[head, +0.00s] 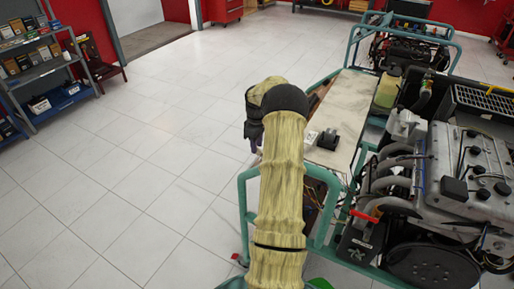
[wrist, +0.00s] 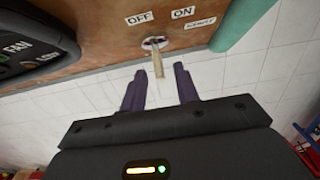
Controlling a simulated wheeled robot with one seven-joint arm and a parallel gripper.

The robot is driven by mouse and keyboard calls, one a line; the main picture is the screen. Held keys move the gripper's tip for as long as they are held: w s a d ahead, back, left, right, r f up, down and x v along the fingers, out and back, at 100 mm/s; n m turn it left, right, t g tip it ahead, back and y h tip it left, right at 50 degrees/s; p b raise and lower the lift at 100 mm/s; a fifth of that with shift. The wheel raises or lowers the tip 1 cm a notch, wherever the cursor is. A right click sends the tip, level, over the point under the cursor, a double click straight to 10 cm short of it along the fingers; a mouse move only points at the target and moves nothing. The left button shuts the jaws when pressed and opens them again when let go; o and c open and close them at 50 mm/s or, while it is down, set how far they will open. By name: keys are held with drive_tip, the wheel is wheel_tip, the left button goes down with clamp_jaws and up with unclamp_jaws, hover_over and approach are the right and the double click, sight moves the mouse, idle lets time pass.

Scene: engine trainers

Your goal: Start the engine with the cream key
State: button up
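The cream key (wrist: 158,66) stands out of the round ignition lock (wrist: 153,43) on a brown panel (wrist: 105,40) in the wrist view. Labels OFF and ON sit above the lock, with a third label to the right that is hard to read. My gripper (wrist: 158,80) is open, with one dark purple finger on each side of the key. Gaps show between the key and both fingers. In the head view my gripper (head: 254,144) is mostly hidden behind my arm, at the left end of the engine trainer (head: 470,170). The key and lock are hidden there.
A black FAN and LOW control plate (wrist: 30,45) is left of the lock. A teal frame tube (wrist: 243,25) is to its right. In the head view, a worktop (head: 345,115) carries a small black device (head: 327,139). Open tiled floor (head: 130,130) lies left, with a shelf (head: 38,75) beyond.

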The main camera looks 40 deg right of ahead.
drive_tip(key=shift+f, duration=1.25)
clamp_jaws()
